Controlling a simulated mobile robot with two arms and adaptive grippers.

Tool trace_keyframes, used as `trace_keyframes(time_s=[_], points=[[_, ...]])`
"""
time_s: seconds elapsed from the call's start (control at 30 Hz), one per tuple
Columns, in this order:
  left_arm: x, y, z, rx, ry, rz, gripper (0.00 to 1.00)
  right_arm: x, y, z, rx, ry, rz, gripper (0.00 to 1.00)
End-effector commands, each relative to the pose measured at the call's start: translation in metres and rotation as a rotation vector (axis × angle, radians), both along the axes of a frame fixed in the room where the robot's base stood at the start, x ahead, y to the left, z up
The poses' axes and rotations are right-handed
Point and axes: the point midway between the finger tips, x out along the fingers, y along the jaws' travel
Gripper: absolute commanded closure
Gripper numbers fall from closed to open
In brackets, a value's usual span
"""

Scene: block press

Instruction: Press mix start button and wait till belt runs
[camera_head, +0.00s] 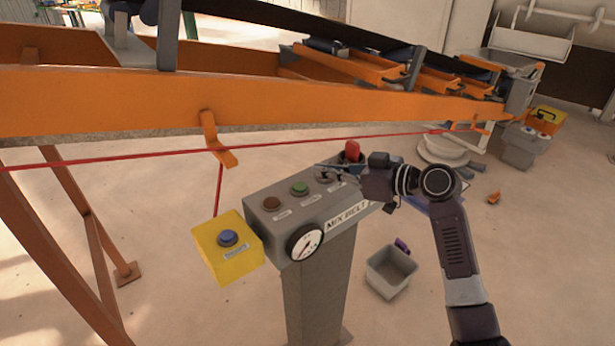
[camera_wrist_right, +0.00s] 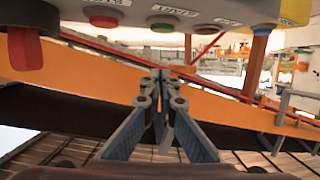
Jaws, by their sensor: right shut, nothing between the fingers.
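The grey control box (camera_head: 325,208) stands on a post and has "MIX BELT" lettering on its front. On its top are a brown button (camera_head: 271,204), a green button (camera_head: 299,188) and a red lever (camera_head: 352,150). The wrist view also shows the green button (camera_wrist_right: 163,25) and a red button (camera_wrist_right: 103,20), which my gripper mostly hides in the head view. My right gripper (camera_head: 321,172) is shut and empty over the top of the box, near the green button. Whether it touches anything cannot be told. My left gripper is not in view.
A yellow box (camera_head: 207,250) with a blue button (camera_head: 227,238) adjoins the control box on the left. A gauge (camera_head: 305,242) is on the front. The orange conveyor frame (camera_head: 110,100) and a red cord (camera_head: 120,160) run behind. A grey bin (camera_head: 390,272) stands on the floor.

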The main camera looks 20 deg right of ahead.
Motion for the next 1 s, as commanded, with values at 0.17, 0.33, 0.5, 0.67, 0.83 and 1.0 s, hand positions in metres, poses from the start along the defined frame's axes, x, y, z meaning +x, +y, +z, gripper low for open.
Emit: trace_keyframes(time_s=[0.17, 0.33, 0.5, 0.67, 0.83, 1.0], points=[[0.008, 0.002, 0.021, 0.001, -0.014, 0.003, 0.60, 0.031, 0.025, -0.005, 0.007, 0.002, 0.000, 1.00], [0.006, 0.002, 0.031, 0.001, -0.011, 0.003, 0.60, 0.035, 0.029, -0.032, 0.004, 0.006, -0.002, 1.00], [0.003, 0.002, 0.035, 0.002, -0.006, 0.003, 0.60, 0.035, 0.028, -0.048, 0.001, 0.002, -0.001, 1.00], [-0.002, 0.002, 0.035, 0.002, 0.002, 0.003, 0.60, 0.035, 0.028, -0.053, 0.000, 0.001, -0.002, 1.00], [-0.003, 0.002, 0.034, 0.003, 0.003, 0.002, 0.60, 0.035, 0.028, -0.054, 0.000, 0.000, -0.002, 1.00], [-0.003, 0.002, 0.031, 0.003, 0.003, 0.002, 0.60, 0.035, 0.027, -0.056, -0.001, 0.000, -0.002, 1.00]])
